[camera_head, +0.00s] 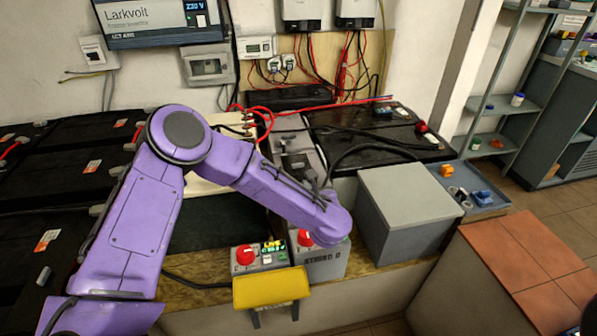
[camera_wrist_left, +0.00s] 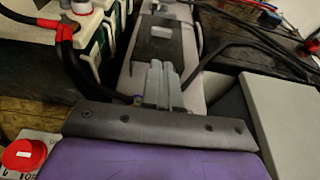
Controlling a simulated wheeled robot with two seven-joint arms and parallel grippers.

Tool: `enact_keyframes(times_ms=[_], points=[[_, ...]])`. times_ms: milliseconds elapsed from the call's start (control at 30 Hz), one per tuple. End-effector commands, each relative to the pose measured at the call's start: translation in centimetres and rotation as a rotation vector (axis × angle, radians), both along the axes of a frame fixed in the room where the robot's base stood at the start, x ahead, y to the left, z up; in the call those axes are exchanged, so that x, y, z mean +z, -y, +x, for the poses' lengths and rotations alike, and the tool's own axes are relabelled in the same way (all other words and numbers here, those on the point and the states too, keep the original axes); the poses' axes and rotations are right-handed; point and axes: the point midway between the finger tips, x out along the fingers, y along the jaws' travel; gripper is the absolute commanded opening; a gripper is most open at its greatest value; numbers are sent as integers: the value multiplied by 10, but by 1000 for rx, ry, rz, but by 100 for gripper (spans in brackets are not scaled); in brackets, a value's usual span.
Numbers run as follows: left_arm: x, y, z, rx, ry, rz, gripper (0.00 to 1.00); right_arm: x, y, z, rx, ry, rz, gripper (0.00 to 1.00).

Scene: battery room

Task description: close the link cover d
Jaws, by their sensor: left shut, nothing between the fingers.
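A long grey housing (camera_head: 288,122) runs back from a front box (camera_head: 320,267) labelled STRING D, which bears a red knob (camera_head: 304,238). A dark panel (camera_head: 297,162) lies on top of the housing, partly behind my left arm; I take it for link cover d. In the left wrist view, the dark panel (camera_wrist_left: 172,47) has a small grey block on it. My left gripper (camera_wrist_left: 160,75) is shut and empty, its fingertips over the panel's near end. I cannot tell if they touch it, or how far the panel is open. My right gripper is out of view.
A grey box (camera_head: 408,205) stands right of the housing, with a blue tray (camera_head: 487,207) beyond it. Black batteries (camera_head: 380,142) with cables lie behind. A small control box (camera_head: 258,257) and a yellow-topped stand (camera_head: 271,287) are at the front.

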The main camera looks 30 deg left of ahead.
Motion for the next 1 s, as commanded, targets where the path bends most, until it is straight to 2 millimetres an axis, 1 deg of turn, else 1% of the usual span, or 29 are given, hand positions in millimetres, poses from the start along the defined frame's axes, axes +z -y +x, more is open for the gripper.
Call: enact_keyframes(times_ms=[100, 333, 500, 667, 1000], points=[[-7, -17, 19, 3, -1, 1, 0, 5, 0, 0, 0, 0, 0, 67], [-22, -48, 55, 1, -3, 3, 0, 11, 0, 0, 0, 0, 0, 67], [-21, -64, 76, -2, -2, 4, 0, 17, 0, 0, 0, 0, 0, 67], [-22, -71, 84, -4, -3, 4, 0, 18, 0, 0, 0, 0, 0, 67], [-23, -72, 85, -4, -3, 4, 0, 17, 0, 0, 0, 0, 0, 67]])
